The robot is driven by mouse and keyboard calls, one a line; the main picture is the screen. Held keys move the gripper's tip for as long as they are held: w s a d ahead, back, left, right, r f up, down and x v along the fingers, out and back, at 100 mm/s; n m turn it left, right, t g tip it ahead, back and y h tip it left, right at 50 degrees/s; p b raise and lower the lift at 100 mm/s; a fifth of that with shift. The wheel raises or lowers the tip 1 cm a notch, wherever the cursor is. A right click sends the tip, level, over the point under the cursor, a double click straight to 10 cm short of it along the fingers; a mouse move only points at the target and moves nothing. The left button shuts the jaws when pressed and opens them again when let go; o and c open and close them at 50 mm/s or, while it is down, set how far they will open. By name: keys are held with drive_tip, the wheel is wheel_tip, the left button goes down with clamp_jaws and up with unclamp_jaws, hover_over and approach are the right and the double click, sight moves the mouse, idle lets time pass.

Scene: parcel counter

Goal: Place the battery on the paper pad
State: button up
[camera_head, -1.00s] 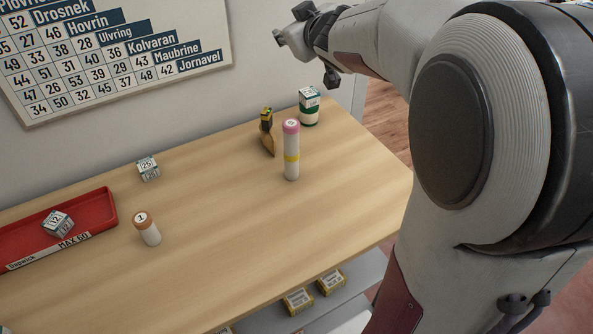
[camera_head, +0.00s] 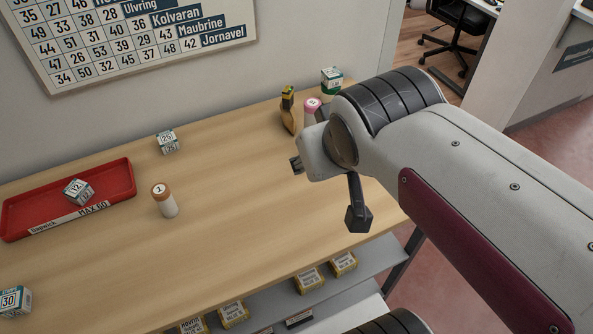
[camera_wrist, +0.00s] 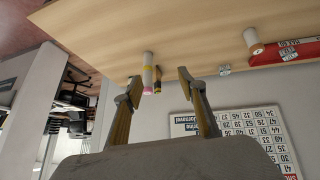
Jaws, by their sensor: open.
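I see no battery and no paper pad that I can make out in either view. My gripper (camera_wrist: 158,80) is open and empty in the wrist view, its two fingers spread wide. That view is upside down. A white tube with a pink cap (camera_wrist: 149,68) appears between the fingertips, farther off over the counter. In the head view only the pink cap (camera_head: 312,104) shows beside my wrist, which hides the rest of the tube. A dark and yellow item (camera_head: 287,98) stands on a brown wedge-shaped holder (camera_head: 289,118) left of it.
On the wooden counter (camera_head: 235,190) stand a white tube with an orange cap (camera_head: 166,203), a small box marked 25 (camera_head: 168,143), a red tray (camera_head: 118,165) holding a box marked 12 (camera_head: 76,190), and a green-white container (camera_head: 331,80). Yellow boxes (camera_head: 310,279) lie on a shelf below. The counter's middle is clear.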

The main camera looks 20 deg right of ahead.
drive_tip(key=s+a+f+g+y, duration=0.1)
drive_tip(key=s+a+f, duration=0.2)
drive_tip(key=s, duration=0.3)
drive_tip(key=shift+s+a+f+n+g+y, duration=0.15)
drive_tip(key=shift+s+a+n+g+y, duration=0.15)
drive_tip(key=shift+a, duration=0.45)
idle(0.5)
